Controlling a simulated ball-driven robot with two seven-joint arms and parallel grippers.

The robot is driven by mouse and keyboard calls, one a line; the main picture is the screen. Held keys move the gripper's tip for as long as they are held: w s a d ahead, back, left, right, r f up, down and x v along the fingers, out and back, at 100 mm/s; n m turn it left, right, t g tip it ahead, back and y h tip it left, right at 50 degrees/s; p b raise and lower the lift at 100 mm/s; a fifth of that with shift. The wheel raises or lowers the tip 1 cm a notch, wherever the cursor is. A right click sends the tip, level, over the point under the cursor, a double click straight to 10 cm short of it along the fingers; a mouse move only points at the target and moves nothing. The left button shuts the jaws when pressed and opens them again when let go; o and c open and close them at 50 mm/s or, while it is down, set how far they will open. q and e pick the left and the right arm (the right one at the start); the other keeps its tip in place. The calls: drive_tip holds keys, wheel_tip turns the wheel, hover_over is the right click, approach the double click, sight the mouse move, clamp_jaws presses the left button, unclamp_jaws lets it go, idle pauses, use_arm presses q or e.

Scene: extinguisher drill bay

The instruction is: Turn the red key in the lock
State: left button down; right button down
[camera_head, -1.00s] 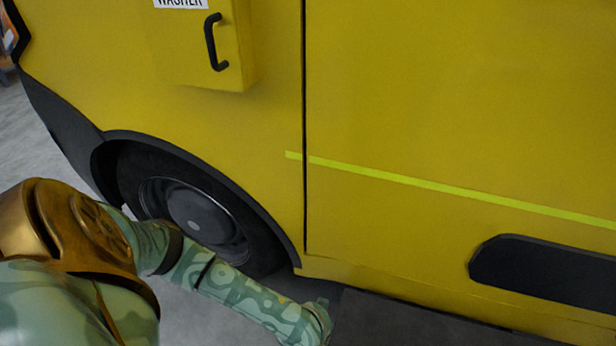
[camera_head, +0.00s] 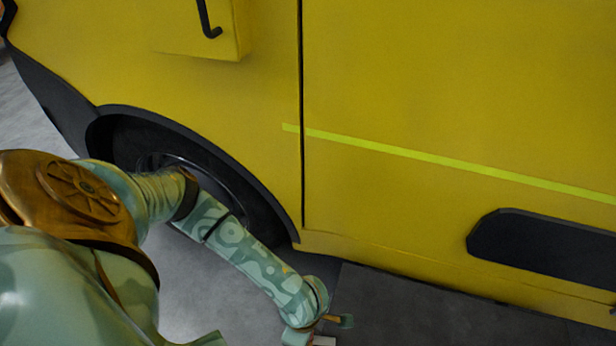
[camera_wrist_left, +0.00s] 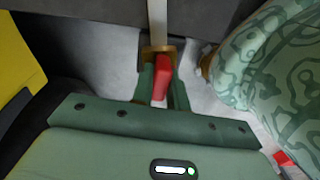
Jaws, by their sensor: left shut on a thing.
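The red key (camera_wrist_left: 164,70) shows in the left wrist view between the green fingers of my left gripper (camera_wrist_left: 160,78), which is shut on it. A pale straight strip (camera_wrist_left: 157,22) runs from the fingertips to the top edge; I cannot tell whether it is part of the key. In the head view my left gripper (camera_head: 326,330) is at the bottom edge, low in front of the yellow vehicle, mostly cut off. The key cannot be made out there. I cannot make out a lock in either view. My right gripper is out of view.
The yellow vehicle side (camera_head: 420,90) fills the head view, with a wheel (camera_head: 165,165), a handled box (camera_head: 190,30) and a dark recess (camera_head: 545,250). A dark floor area (camera_head: 400,310) lies below it. A small red thing (camera_wrist_left: 283,158) shows in the wrist view.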

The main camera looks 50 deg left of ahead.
use_arm(q)
drive_tip(key=shift+m, duration=0.3)
drive_tip(key=shift+m, duration=0.6)
drive_tip(key=c, duration=1.3)
unclamp_jaws()
